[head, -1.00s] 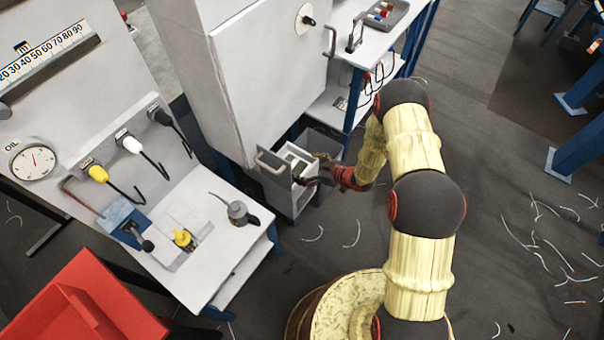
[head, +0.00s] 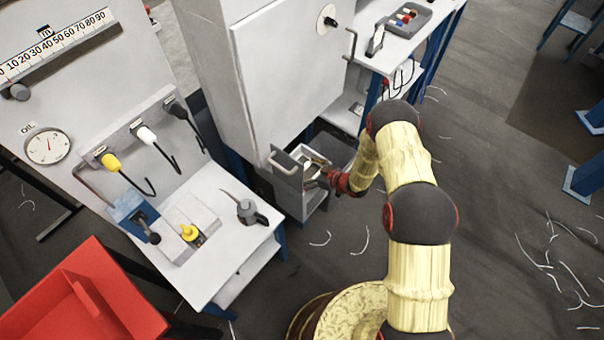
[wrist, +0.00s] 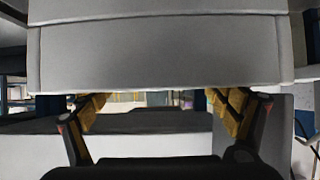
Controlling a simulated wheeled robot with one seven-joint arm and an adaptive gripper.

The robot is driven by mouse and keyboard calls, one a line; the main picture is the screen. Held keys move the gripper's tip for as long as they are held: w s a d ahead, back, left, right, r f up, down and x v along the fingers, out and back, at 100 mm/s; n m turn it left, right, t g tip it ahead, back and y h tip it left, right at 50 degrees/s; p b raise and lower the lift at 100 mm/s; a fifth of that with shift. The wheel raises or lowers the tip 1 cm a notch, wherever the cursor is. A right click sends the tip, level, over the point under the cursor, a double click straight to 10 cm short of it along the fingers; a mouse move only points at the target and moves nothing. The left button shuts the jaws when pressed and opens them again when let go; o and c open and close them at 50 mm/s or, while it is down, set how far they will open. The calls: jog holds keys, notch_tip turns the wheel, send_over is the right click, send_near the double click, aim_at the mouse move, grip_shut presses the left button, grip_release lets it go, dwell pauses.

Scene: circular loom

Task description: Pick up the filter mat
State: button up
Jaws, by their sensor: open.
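The open drawer (head: 289,183) at the foot of the grey cabinet has a bar handle on its front and pale contents that are too small to make out. My gripper (head: 317,172) is at the drawer's right side, its fingers reaching over the opening. In the wrist view my gripper (wrist: 158,102) is open, with one yellow-padded finger on each side. A dark grey band above a pale surface lies between the fingers; I cannot tell whether it is the filter mat. I cannot pick out the mat surely in the head view, where the fingers and drawer walls hide part of the inside.
The grey cabinet (head: 290,60) rises directly behind the drawer. A side table (head: 395,35) with a tray stands to its right. A white workbench (head: 215,265) with an oil can (head: 248,212) and a red bin (head: 85,300) are at the left. Floor at the right is open, with scattered pale strands.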

jog(key=shift+c, duration=0.5)
jog(key=c, duration=1.1)
jog(key=shift+c, duration=0.2)
